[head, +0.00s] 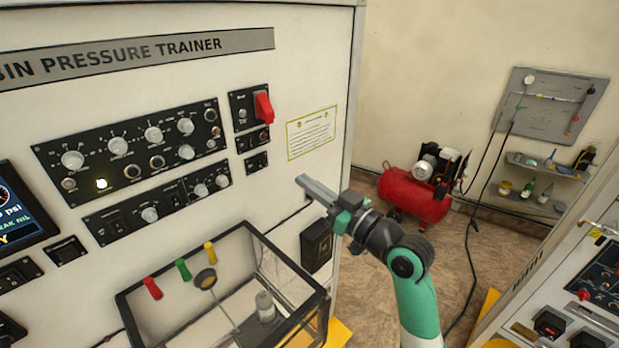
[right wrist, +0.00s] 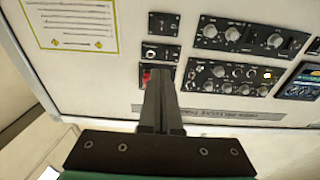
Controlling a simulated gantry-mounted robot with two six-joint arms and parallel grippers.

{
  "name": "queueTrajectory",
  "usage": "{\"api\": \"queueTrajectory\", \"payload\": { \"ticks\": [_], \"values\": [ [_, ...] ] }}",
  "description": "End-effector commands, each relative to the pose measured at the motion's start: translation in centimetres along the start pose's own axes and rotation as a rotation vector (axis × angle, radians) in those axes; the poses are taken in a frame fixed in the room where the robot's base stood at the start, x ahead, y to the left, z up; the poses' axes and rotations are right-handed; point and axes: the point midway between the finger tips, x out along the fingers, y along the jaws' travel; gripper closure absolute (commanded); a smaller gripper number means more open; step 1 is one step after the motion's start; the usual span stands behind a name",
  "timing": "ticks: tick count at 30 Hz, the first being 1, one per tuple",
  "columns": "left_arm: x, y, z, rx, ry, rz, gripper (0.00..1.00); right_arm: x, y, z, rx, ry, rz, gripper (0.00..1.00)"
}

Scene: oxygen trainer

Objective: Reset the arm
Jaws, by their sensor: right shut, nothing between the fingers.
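My right gripper (head: 318,190) is shut and empty, in front of the trainer panel's right edge, below and right of the yellow-bordered label. In the right wrist view its closed fingers (right wrist: 161,95) point at the panel, partly covering the red switch cover. The trainer panel (head: 110,80) carries knob rows, a lit yellow lamp (head: 102,183) and a red switch cover (head: 263,108), which appears raised. My teal right arm (head: 417,300) comes in from the bottom right. My left gripper is not in view.
A red compressor (head: 413,197) is on the floor behind. Another console (head: 590,262) is at the right.

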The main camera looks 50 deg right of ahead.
Motion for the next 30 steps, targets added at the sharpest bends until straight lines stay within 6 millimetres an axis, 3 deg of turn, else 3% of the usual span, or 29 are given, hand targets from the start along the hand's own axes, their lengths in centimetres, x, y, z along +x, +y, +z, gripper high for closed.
{"api": "queueTrajectory", "payload": {
  "ticks": [17,20,23,25,30],
  "values": [
    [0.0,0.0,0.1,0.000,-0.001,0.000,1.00,-0.1,-0.1,0.1,0.000,0.000,-0.001,1.00],
    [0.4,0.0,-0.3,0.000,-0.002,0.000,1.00,0.4,-1.4,-0.6,0.002,0.004,-0.026,1.00],
    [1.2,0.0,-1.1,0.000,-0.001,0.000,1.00,1.4,-5.1,-3.4,-0.002,0.036,-0.096,1.00],
    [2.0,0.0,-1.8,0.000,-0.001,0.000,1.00,1.8,-8.9,-7.2,-0.018,0.092,-0.158,1.00],
    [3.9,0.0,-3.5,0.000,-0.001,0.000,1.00,-0.3,-17.5,-19.5,-0.067,0.321,-0.243,1.00]
  ]
}}
